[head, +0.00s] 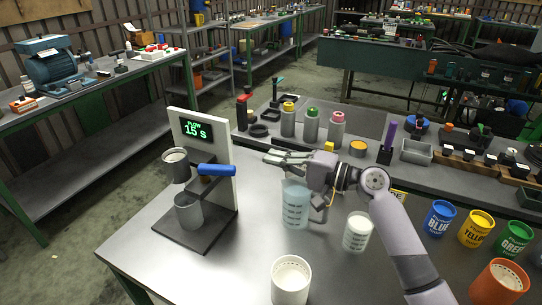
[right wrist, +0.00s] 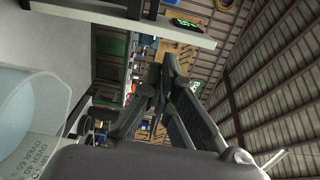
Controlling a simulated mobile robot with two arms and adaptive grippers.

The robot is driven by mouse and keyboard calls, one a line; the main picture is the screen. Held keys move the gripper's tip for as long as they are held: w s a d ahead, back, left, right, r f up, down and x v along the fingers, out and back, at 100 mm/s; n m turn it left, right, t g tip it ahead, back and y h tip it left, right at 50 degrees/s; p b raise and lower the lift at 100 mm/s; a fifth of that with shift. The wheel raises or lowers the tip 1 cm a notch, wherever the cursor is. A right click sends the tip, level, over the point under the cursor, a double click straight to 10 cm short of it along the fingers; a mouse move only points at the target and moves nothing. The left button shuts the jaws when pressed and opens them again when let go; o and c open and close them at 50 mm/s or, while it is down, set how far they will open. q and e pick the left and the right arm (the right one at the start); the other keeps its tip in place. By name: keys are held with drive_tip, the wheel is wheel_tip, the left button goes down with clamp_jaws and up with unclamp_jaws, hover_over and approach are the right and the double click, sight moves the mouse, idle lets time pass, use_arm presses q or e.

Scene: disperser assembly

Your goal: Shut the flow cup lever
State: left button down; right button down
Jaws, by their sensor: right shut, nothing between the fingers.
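The flow cup stand (head: 232,158) is a white upright panel on a dark base, with a lit display reading 15 S. A grey flow cup (head: 176,166) sits on it high up, and a grey metal cup (head: 188,212) stands below. The lever (head: 216,170) has a blue handle that points right, about level. My right gripper (head: 270,157) is shut and empty, just right of the handle and apart from it. Its fingers show in the right wrist view (right wrist: 168,68), with part of the panel at the top. My left gripper is not in view.
A clear beaker (head: 295,208) stands below my right gripper, partly behind it. A white labelled cup (head: 357,232) and a white container (head: 291,282) stand nearer the front. Blue (head: 439,221), yellow (head: 475,229) and green (head: 513,239) pots line the right. Bare table lies before the stand.

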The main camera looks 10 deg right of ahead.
sight(231, 173)
drive_tip(key=a+p, duration=0.3)
drive_tip(key=a, duration=0.4)
drive_tip(key=shift+w+a+p, duration=0.15)
drive_tip(key=shift+a+p, duration=0.15)
drive_tip(key=shift+p, duration=0.1)
drive_tip(key=shift+s+a+m+t+h+p, duration=0.2)
drive_tip(key=shift+s+m+t+h+p, duration=0.65)
drive_tip(key=shift+p, duration=1)
drive_tip(key=shift+s+a+m+t+h+p, duration=0.2)
drive_tip(key=shift+s+m+t+h+p, duration=0.7)
drive_tip(key=shift+p, duration=0.9)
drive_tip(key=shift+s+a+m+t+h+p, duration=0.2)
drive_tip(key=shift+s+m+t+h+p, duration=0.6)
drive_tip(key=shift+p, duration=1.05)
drive_tip(key=shift+s+a+f+n+y, duration=0.1)
drive_tip(key=shift+s+n+y, duration=0.15)
drive_tip(key=shift+s, duration=0.15)
